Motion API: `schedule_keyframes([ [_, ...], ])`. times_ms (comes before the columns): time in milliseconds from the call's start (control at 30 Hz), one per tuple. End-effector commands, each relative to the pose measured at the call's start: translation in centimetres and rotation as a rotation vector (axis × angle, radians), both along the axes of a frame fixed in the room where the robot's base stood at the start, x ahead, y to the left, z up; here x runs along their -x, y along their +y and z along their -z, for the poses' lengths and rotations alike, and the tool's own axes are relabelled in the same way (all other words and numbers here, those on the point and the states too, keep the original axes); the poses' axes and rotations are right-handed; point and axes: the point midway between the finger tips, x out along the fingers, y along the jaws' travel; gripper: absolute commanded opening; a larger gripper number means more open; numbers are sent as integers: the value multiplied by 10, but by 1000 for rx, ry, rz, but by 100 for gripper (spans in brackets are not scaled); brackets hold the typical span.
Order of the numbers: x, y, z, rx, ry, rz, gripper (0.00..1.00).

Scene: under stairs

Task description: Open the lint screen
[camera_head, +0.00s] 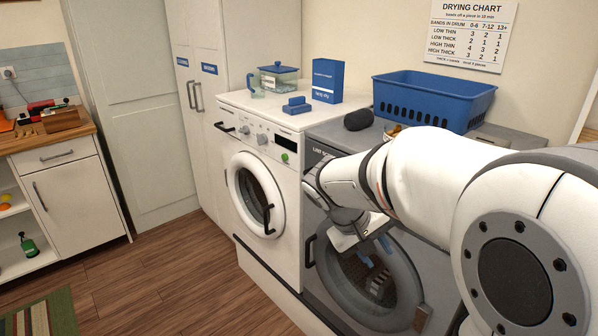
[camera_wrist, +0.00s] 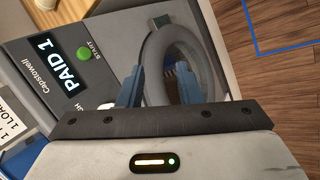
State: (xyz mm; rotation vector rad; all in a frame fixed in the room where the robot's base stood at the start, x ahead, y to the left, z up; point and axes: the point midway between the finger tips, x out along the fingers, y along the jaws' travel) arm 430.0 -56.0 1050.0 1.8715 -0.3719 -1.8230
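The grey dryer (camera_head: 318,225) stands at the right, with a round door ring (camera_head: 352,292) on its front. In the wrist view the same grey front shows a door ring (camera_wrist: 208,72), a lit "PAID 1" display (camera_wrist: 60,63) and a green START button (camera_wrist: 83,54). I cannot pick out the lint screen with certainty in either view. My gripper (camera_head: 374,250) is in front of the dryer door, its blue fingers pointing at the door area. In the wrist view the fingers of my gripper (camera_wrist: 159,85) are apart with nothing held between them. My arm hides part of the dryer's front and panel.
A white washer (camera_head: 270,165) stands left of the dryer. A blue basket (camera_head: 435,98), a dark rolled item (camera_head: 358,119) and a blue box (camera_head: 327,80) sit on the machine tops. Wooden floor (camera_head: 170,275) is clear in front; a striped rug (camera_head: 45,317) lies at lower left.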

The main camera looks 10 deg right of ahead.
Motion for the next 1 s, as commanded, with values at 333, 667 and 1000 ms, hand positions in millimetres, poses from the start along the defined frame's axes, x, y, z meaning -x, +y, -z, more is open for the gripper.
schedule_keyframes([
  [333,-176,6,16,597,-74,-156,32],
  [667,-304,89,50,1022,-359,-348,32],
  [1000,-338,118,60,1128,-488,-415,32],
])
